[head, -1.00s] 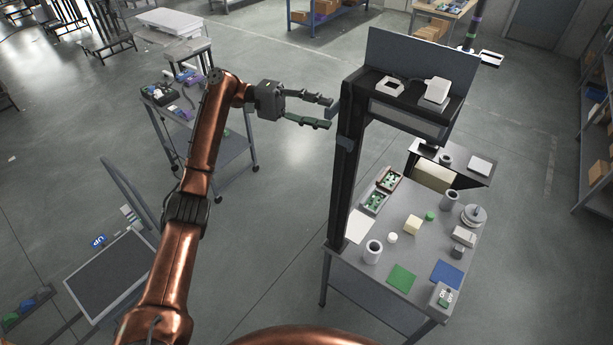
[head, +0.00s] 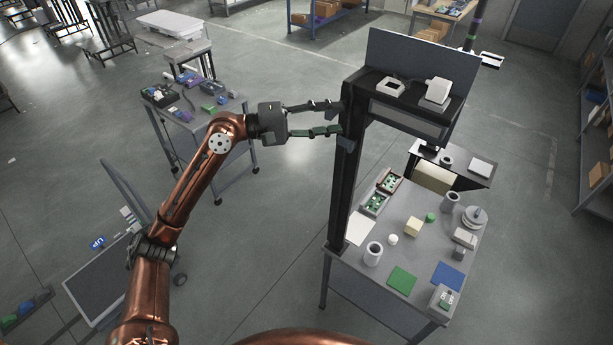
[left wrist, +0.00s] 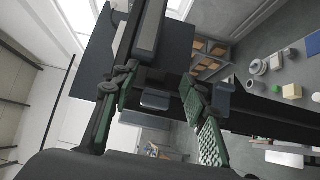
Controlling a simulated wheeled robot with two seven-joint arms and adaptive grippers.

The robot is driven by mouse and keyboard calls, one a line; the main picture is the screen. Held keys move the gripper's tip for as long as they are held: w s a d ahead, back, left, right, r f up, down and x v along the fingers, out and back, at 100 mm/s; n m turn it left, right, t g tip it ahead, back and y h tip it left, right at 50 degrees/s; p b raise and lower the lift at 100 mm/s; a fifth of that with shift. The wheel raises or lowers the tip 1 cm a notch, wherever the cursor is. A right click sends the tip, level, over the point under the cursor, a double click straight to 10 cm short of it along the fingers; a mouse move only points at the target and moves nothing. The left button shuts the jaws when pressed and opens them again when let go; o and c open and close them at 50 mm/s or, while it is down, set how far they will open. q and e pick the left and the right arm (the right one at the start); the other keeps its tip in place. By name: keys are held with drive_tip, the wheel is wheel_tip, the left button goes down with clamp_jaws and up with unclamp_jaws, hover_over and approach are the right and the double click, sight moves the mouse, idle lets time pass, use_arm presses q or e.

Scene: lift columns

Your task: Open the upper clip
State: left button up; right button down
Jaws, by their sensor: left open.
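My left gripper (head: 338,117) is open, its two fingers reaching right to the dark upright column (head: 345,190). In the left wrist view the fingers of my left gripper (left wrist: 158,78) are spread, with the upper clip (left wrist: 155,99), a small grey block, in the gap between them. I cannot tell whether either finger touches it. In the head view the upper clip is hard to make out behind the fingers. The lower clip (head: 346,144) sits on the column just below the lower finger; in the left wrist view it (left wrist: 222,97) is beside the right finger. My right gripper is not seen.
The column rises from a workbench (head: 330,255) holding cups, small blocks and coloured mats. A shelf (head: 410,97) with two white devices tops it, with a panel (head: 425,60) behind. A cart (head: 215,125) with tools stands behind my left arm. Open floor lies between cart and bench.

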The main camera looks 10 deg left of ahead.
sight(358, 113)
use_arm(q)
drive_tip(key=d+n+t+y+b, duration=0.1)
drive_tip(key=n+t+y+b, duration=0.1)
drive_tip(key=t+y, duration=0.1)
drive_tip(key=d+n+t+y+b, duration=0.2)
drive_tip(key=n+t+y, duration=0.1)
drive_tip(key=d+n+t+y+b, duration=0.1)
drive_tip(key=n+t+y+b, duration=0.1)
drive_tip(key=n+t, duration=0.1)
drive_tip(key=shift+w+d+f+y+b, duration=0.2)
drive_tip(key=shift+d+y+b, duration=0.1)
drive_tip(key=shift+d+y, duration=0.1)
drive_tip(key=shift+s+a+n+t+y, duration=0.2)
drive_tip(key=shift+n+t+y, duration=0.1)
drive_tip(key=shift+n+y, duration=0.1)
drive_tip(key=b+v, duration=0.2)
drive_tip(key=v, duration=0.6)
drive_tip(key=w+a+f+m+g+y, duration=0.1)
drive_tip(key=w+a+f, duration=0.2)
drive_tip(key=f, duration=0.8)
drive_tip(key=w+a+f+g+y+b, duration=0.1)
drive_tip(key=w+a+f, duration=0.2)
drive_tip(key=w+f, duration=0.5)
drive_tip(key=w+a+f+m+g+y+b, duration=0.1)
drive_tip(key=w+f, duration=0.5)
drive_tip(key=f, duration=0.8)
drive_tip(key=a+y, duration=0.1)
drive_tip(key=a, duration=0.1)
drive_tip(key=shift+w+a+m, duration=0.25)
drive_tip(key=shift+a+m, duration=0.05)
